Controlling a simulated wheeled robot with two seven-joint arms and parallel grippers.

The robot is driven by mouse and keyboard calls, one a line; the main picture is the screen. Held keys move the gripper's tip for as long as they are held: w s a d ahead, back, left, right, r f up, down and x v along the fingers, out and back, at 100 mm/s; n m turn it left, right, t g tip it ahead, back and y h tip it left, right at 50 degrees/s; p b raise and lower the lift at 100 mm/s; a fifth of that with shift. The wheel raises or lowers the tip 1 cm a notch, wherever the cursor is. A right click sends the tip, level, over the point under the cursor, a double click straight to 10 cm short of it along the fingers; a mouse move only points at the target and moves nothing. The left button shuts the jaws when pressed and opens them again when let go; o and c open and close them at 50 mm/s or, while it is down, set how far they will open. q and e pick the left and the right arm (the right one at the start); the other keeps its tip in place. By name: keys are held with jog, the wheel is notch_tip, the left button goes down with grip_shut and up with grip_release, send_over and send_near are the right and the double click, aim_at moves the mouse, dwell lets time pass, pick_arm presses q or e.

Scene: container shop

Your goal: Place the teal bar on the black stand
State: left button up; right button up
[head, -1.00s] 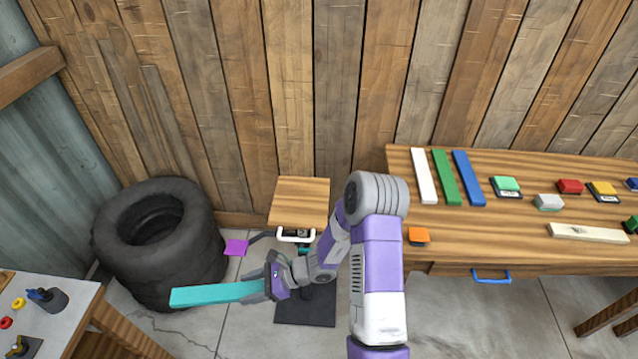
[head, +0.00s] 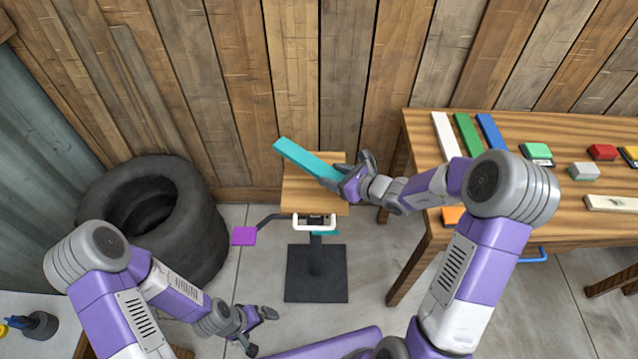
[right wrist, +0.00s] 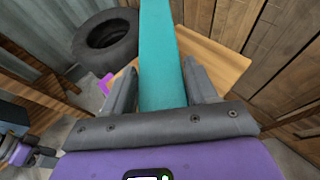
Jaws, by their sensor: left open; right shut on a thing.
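The teal bar (head: 303,156) is a long flat piece, held near one end in my right gripper (head: 349,173), which is shut on it. It points away to the upper left and shows above the wooden top (head: 318,198) of the stand; I cannot tell whether it touches. The stand has a black post and black base plate (head: 300,278) on the floor. The right wrist view shows the bar (right wrist: 163,55) between both fingers (right wrist: 160,78), with the wooden top behind it. My left gripper (head: 262,328) is open and empty, low and left of the base.
A wooden table (head: 440,205) at right bears white, green and blue bars and several small blocks. Plank wall lies behind.

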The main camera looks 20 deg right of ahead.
aim_at(333, 194)
jog(key=shift+w+d+r+m+t+h, duration=0.1)
jog(key=shift+w+r+m+t+h, duration=0.2)
jog(key=shift+w+r+h, duration=0.25)
jog(key=shift+w+f+b, duration=0.1)
jog(key=shift+b, duration=0.35)
notch_tip(333, 194, down, 9)
jog(key=b, duration=0.2)
jog(key=shift+w+d+b, duration=0.15)
jog(key=shift+b, duration=0.25)
jog(key=o, duration=1.2)
